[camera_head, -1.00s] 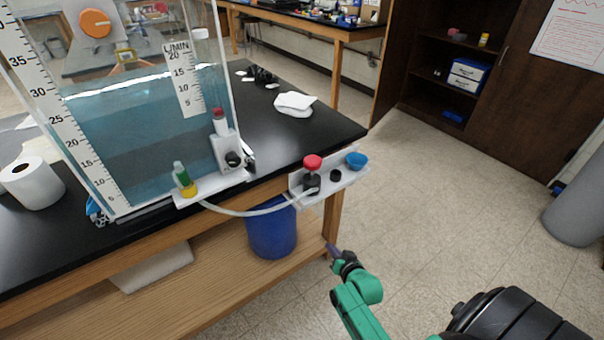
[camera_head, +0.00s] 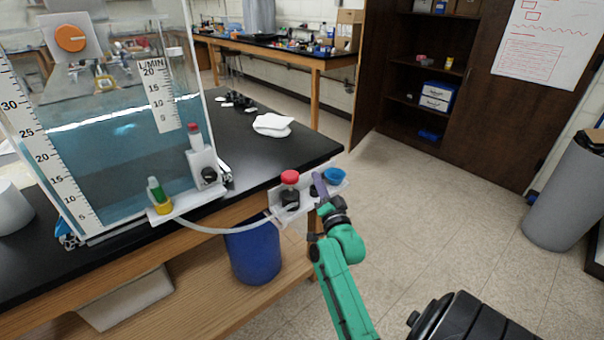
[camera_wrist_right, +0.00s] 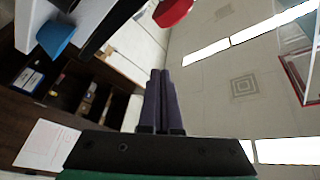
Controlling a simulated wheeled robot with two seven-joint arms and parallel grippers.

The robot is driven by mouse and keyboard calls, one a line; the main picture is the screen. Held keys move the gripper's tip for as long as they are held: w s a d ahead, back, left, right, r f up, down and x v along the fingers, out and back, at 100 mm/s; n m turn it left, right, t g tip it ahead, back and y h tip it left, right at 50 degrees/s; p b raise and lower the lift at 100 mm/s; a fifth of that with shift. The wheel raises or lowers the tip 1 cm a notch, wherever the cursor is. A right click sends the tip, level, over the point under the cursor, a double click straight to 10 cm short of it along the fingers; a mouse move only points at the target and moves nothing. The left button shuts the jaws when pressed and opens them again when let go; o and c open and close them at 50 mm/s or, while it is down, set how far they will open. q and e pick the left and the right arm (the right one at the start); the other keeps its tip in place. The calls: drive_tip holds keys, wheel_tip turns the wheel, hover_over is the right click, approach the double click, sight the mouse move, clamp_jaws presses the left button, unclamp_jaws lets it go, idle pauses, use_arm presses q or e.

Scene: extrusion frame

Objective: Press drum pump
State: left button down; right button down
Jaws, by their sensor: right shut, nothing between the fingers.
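The pump (camera_head: 290,198) stands upright on a small white shelf (camera_head: 282,219) at the bench's front edge. It has a black body and a red round top (camera_head: 289,177), and a pale hose (camera_head: 215,230) runs left from it. My right gripper (camera_head: 319,184) is at the shelf just right of the pump, its purple fingers pointing up. In the right wrist view its fingers (camera_wrist_right: 160,98) are together and empty, and the red top (camera_wrist_right: 173,10) is beyond and right of their tips. The gripper is apart from the red top. My left gripper is out of view.
A blue cup (camera_head: 334,175) sits at the shelf's right end, close beside my right gripper. A blue drum (camera_head: 254,254) stands under the shelf. A clear water tank (camera_head: 115,150) with scales stands on the black bench (camera_head: 300,147).

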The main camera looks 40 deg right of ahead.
sight(290, 178)
drive_tip(key=w+f+p, duration=0.1)
drive_tip(key=w, duration=0.5)
drive_tip(key=shift+w+f, duration=0.15)
drive_tip(key=shift+w, duration=0.25)
